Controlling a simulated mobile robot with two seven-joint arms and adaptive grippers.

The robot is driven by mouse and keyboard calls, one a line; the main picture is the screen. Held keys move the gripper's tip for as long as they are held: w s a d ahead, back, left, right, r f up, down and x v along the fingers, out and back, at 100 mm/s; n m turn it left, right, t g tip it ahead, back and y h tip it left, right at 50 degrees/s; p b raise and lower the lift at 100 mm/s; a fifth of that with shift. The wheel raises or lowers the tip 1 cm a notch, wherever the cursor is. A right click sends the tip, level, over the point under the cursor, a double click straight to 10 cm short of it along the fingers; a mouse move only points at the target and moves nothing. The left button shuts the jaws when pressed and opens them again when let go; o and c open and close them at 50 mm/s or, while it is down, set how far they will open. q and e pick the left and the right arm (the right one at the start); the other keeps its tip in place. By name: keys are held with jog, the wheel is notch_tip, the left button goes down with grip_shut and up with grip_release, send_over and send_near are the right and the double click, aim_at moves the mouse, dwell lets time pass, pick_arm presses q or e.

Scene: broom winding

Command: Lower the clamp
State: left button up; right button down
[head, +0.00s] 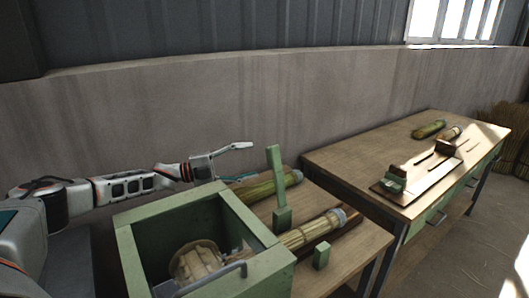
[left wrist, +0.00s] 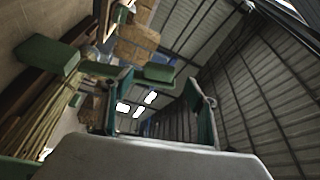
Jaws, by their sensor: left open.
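A narrow green bar (head: 275,172), which looks like the raised clamp, stands almost upright above a green block (head: 282,219) on the near wooden table. A shorter green block (head: 321,256) stands to its right, with a straw bundle (head: 312,231) lying between the two blocks. My left gripper (head: 240,162) is open and empty, just left of the raised bar, its fingers pointing right towards it with a gap. In the left wrist view the two fingers (left wrist: 160,104) are spread, with a green piece (left wrist: 158,72) beyond them. My right gripper does not show.
A green open box (head: 131,246) with a pale bundle inside stands at the front, below my left arm. Another straw bundle (head: 262,189) lies behind the clamp. A second table (head: 335,163) with a wooden fixture stands at right. A wall runs behind.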

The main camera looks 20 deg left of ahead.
aim_at(270, 156)
pick_arm(q)
jog(key=x, duration=0.7)
jog(key=shift+d+p, duration=0.25)
jog(key=shift+p, duration=0.05)
jog(key=shift+r, duration=0.1)
jog(key=c, duration=1.6)
